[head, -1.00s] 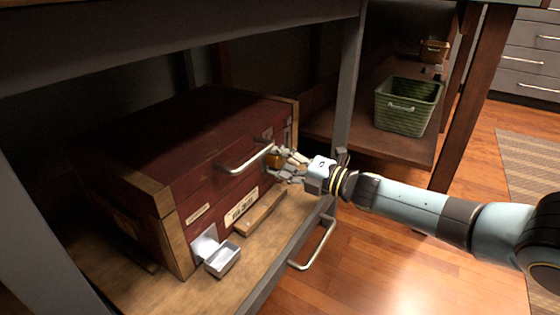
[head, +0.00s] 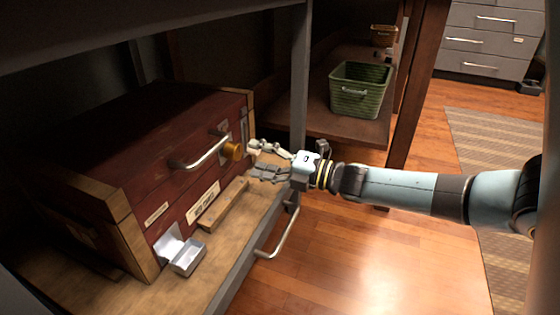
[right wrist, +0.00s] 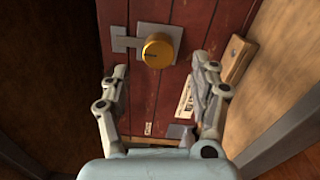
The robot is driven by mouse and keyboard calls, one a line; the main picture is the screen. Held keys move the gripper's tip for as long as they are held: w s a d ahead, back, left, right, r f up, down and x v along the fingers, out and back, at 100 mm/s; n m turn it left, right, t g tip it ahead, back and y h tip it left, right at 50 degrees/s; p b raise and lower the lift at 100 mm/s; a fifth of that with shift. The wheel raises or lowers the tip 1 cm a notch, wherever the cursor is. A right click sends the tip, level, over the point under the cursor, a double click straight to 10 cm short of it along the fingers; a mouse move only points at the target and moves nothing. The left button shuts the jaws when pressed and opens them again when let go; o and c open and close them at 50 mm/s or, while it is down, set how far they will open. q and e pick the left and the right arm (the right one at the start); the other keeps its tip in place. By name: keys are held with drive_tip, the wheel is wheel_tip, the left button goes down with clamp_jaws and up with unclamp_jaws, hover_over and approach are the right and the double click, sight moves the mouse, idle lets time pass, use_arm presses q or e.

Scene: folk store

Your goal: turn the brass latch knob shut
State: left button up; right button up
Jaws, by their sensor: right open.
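The brass latch knob (head: 233,151) sits on the front of a dark red wooden chest (head: 150,205), near its right end. In the right wrist view the round knob (right wrist: 157,51) is on a grey metal plate (right wrist: 168,33), with a grey bar to its left. My right gripper (head: 254,160) is open and empty, just to the right of the knob and apart from it. In the right wrist view its fingers (right wrist: 160,76) stand wide on both sides, with the knob beyond and between them. My left gripper is not in view.
A metal handle (head: 200,154) juts from the chest front left of the knob. A small open metal box (head: 187,258) and a wooden strip (head: 224,205) are at the chest's front. A green basket (head: 360,90) stands on the shelf behind. A grey post (head: 299,85) rises near my gripper.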

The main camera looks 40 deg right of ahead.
drive_tip(key=v, duration=0.6)
drive_tip(key=shift+s, duration=0.1)
idle(0.6)
